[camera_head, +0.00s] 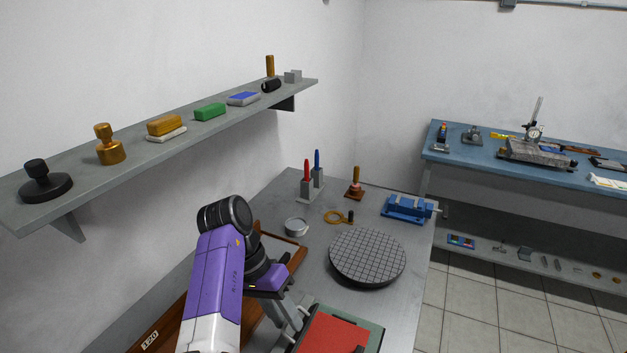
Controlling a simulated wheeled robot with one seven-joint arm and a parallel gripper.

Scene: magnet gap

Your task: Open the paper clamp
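A red sheet (332,334) lies on a green board (374,336) at the bottom edge of the head view, with a dark bar along its side. This looks like the paper and its clamp, but the frame cuts it off and I cannot tell whether the clamp is open or shut. My purple arm reaches in from the bottom. My gripper (291,318) points down beside the left edge of the red sheet. Its fingertips are small and partly hidden, so I cannot tell their opening or any contact.
A round gridded plate (367,257) stands just behind the board. A small round tin (296,227), a brass ring (335,217), a blue vise (407,208) and a red-and-blue tool stand (311,185) are farther back. A wall shelf (200,128) overhangs the left.

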